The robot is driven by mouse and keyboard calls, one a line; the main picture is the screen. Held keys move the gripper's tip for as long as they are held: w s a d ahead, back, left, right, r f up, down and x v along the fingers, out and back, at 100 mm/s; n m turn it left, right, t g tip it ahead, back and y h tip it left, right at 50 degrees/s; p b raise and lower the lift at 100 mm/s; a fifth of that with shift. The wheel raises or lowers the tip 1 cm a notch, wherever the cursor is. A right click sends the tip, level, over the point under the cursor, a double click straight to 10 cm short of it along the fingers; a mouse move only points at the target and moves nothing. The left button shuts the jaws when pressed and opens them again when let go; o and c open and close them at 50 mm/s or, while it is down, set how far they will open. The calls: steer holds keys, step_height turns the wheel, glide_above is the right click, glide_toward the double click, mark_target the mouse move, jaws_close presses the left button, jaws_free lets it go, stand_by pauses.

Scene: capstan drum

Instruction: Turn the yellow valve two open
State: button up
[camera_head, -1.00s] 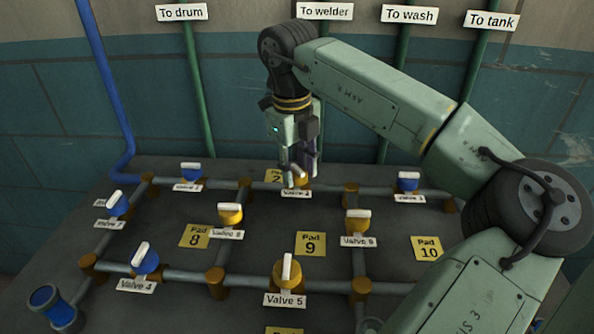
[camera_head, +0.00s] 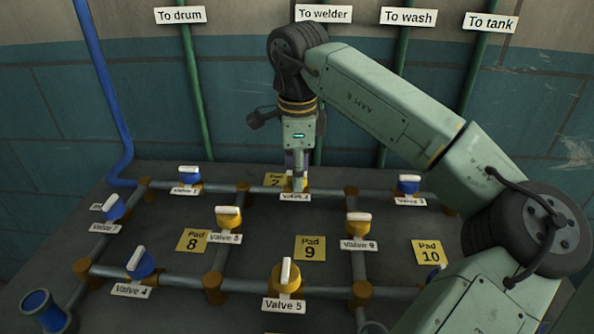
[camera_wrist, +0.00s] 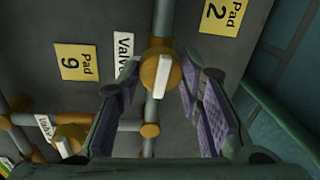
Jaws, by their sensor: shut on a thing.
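Valve 2 is yellow with a white bar handle. In the head view, valve two (camera_head: 303,182) sits on the back pipe, mostly hidden behind my gripper (camera_head: 297,178). In the wrist view, the yellow valve two (camera_wrist: 151,70) and its white handle show between my two purple-padded fingers. The handle lies roughly along the line of its pipe (camera_wrist: 158,20).
Yellow valve 8 (camera_head: 229,218), valve 9 (camera_head: 359,226) and valve 5 (camera_head: 286,278) stand nearer. Blue valve 1 (camera_head: 189,178) and valve 3 (camera_head: 409,187) flank valve 2 on the same pipe. The wall with vertical pipes rises close behind.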

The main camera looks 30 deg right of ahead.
steer(key=shift+n, duration=0.5)
steer(key=o, duration=1.2)
steer(key=shift+c, duration=0.2)
step_height(320, 180, up, 12)
steer(key=shift+s+a, duration=0.2)
steer(key=shift+s, duration=0.2)
